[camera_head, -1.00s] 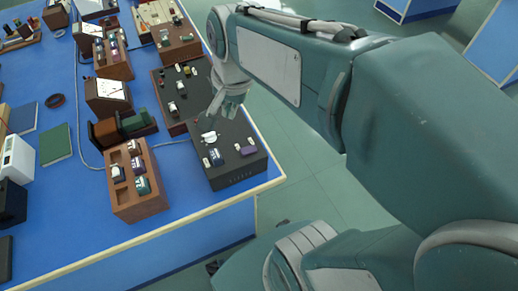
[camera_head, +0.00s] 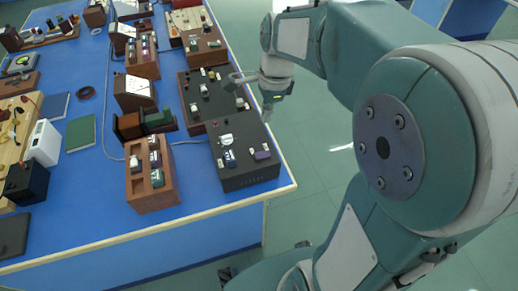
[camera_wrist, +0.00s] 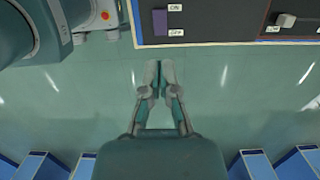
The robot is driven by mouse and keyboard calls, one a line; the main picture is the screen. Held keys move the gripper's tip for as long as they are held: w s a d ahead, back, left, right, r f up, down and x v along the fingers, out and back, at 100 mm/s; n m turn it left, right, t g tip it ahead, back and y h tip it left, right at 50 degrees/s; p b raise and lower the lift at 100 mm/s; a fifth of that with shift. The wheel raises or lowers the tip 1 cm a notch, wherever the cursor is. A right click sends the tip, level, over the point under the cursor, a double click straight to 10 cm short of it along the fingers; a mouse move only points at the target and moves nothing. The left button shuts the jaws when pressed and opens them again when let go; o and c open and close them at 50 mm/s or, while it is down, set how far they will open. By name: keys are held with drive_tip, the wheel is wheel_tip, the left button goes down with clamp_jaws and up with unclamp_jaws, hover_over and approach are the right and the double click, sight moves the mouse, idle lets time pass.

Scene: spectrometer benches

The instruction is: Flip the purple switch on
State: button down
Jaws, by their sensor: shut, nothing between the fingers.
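The purple switch (camera_head: 262,154) sits on the right part of a black box (camera_head: 246,179) near the table's front right corner. In the wrist view the purple switch (camera_wrist: 160,23) shows at the top, left of an ON label (camera_wrist: 175,8) and an OFF label (camera_wrist: 176,32). I cannot tell which way it is tipped. My gripper (camera_head: 267,113) is past the table's right edge, over the floor, apart from the box. In the wrist view my gripper (camera_wrist: 159,66) is shut and empty, its fingertips pointing up towards the box edge.
Another dark box with small parts (camera_head: 216,98) stands behind the black box. A wooden block with several switches (camera_head: 151,172) stands to its left. The table's pale edge (camera_head: 200,208) runs along the front.

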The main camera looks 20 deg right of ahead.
sight(263, 154)
drive_tip(key=f, duration=0.4)
drive_tip(key=a+f, duration=0.1)
drive_tip(key=f, duration=0.8)
drive_tip(key=shift+a+f, duration=0.2)
drive_tip(key=shift+a, duration=0.15)
drive_tip(key=shift+a+f, duration=0.1)
drive_tip(key=shift+f, duration=0.05)
drive_tip(key=shift+s, duration=0.1)
drive_tip(key=shift+d+r, duration=0.2)
drive_tip(key=shift+d, duration=0.65)
